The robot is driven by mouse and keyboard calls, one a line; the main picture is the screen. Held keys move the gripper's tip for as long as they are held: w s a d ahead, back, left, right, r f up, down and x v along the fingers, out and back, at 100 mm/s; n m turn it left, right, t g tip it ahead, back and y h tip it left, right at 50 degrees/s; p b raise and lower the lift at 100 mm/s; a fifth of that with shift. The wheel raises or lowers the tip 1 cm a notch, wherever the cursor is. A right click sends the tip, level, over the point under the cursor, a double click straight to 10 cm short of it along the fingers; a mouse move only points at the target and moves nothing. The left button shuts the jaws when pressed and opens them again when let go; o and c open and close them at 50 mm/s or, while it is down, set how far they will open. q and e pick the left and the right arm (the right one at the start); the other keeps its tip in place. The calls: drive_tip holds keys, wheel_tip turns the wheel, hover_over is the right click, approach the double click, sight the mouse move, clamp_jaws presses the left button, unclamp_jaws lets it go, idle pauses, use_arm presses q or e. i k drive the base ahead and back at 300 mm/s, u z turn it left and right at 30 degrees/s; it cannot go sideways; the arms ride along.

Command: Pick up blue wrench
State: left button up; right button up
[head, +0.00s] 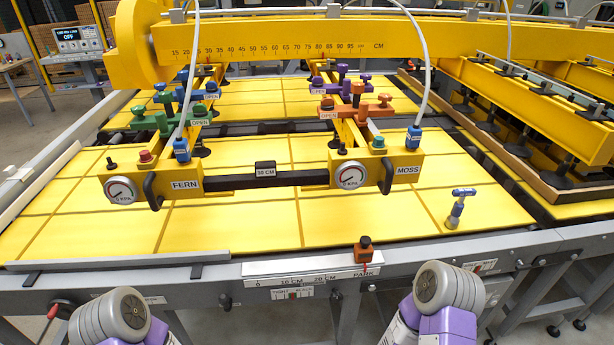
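A small blue and grey T-shaped tool, which looks like the blue wrench (455,208), stands on the yellow panel (400,222) near its front right corner. Its blue bar is at the top and its grey lower part meets the panel. Nothing of mine touches it. Only rounded grey joints and purple links of my two arms show at the bottom edge, the right arm's below the tool. Neither gripper's fingers are in view.
The yellow lifter beam (270,42) spans the back, with gauge blocks marked FERN (185,185) and MOSS (407,170) over the panel. A front rail carries a ruler (310,268) and an orange-black slider (364,250). Bare panel surrounds the tool.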

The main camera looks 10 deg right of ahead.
sight(452, 221)
drive_tip(key=z, duration=1.35)
